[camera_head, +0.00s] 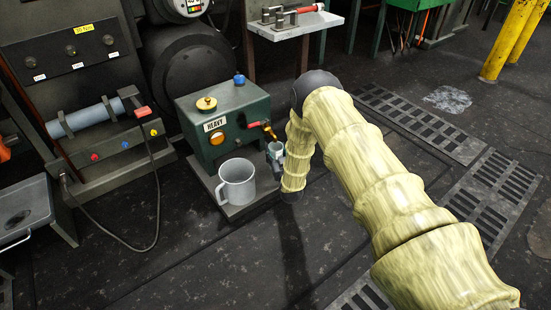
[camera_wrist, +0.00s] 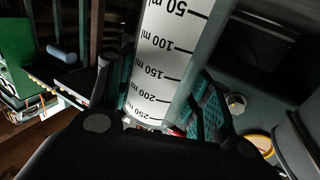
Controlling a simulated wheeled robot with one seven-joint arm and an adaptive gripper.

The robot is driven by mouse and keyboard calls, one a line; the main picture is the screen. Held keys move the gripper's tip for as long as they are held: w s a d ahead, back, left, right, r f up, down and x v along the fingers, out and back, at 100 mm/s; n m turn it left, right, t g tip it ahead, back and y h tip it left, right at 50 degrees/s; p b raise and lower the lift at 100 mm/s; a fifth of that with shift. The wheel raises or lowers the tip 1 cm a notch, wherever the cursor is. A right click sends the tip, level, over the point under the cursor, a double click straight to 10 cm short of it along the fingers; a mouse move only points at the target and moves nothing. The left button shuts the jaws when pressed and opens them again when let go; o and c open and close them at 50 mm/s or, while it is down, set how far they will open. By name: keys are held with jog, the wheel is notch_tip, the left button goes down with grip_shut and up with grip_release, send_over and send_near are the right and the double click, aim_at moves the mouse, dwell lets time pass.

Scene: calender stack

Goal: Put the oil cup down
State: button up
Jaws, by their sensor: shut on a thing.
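The oil cup (camera_wrist: 165,70), with a white scale marked in ml, fills the middle of the wrist view. My gripper (camera_wrist: 167,100) is shut on it, with a teal pad on each side. The scale's numbers appear upside down in that view. In the head view a small pale cup (camera_head: 275,152) shows just left of my arm, below the brass tap of the green "HEAVY" oil box (camera_head: 225,118). My arm hides most of the gripper there. I cannot tell whether the cup touches the surface below it.
A larger grey mug (camera_head: 237,184) stands on the plate (camera_head: 246,208) in front of the oil box, left of the held cup. A control panel with a cabled grey cylinder (camera_head: 85,117) is at left. Dark floor (camera_head: 215,265) in front is clear.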

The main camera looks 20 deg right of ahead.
jog(key=shift+w, duration=0.3)
jog(key=shift+w+f+b, duration=0.25)
jog(key=shift+f+b, duration=0.6)
jog(key=shift+w+f+b, duration=0.2)
jog(key=shift+f+b, duration=0.65)
jog(key=shift+f, duration=0.1)
jog(key=o, duration=1.1)
